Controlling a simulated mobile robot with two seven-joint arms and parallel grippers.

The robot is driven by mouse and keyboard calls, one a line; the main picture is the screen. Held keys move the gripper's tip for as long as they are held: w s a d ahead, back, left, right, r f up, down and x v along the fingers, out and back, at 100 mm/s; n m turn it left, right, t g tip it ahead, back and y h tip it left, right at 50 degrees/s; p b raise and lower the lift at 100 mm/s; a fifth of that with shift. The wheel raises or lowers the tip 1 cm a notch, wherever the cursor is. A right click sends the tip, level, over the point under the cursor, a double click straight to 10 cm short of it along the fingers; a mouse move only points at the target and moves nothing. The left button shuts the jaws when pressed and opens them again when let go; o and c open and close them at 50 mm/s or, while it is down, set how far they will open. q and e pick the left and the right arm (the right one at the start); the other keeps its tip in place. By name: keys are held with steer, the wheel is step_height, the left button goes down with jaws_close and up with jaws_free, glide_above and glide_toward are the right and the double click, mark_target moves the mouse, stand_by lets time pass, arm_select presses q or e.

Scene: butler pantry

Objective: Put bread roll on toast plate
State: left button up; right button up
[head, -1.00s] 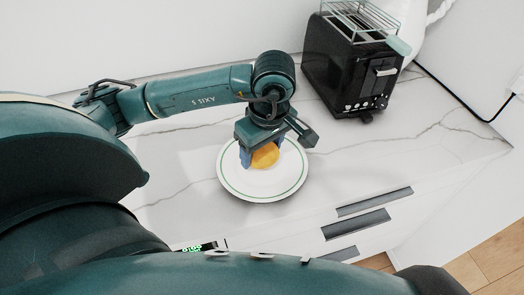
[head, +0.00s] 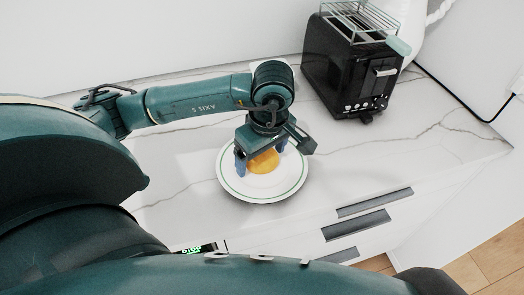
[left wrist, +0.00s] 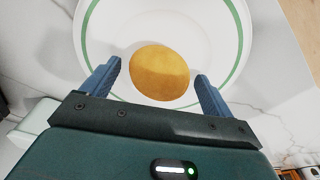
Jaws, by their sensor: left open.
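The toast plate (head: 232,184) is white with a green ring and lies on the counter. The bread roll (head: 264,162) is golden brown and rests on the plate. My left gripper (head: 260,165) is open above the plate, with its fingers on either side of the roll. In the left wrist view the roll (left wrist: 160,73) sits between and just beyond the spread blue fingertips, with gaps on both sides. The plate (left wrist: 88,22) fills the upper part of that view. My right gripper does not show.
A black toaster (head: 345,70) with a wire rack on top stands at the back right. The white marble counter (head: 440,140) is clear right of the plate. Drawers with dark handles (head: 358,223) are below the counter's front edge.

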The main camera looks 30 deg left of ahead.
mark_target(267, 158)
arm_select(q)
step_height(267, 158, up, 12)
steer(key=d+p, duration=0.1)
steer(key=shift+s+d, duration=0.25)
steer(key=shift+d, duration=0.15)
stand_by(0.6)
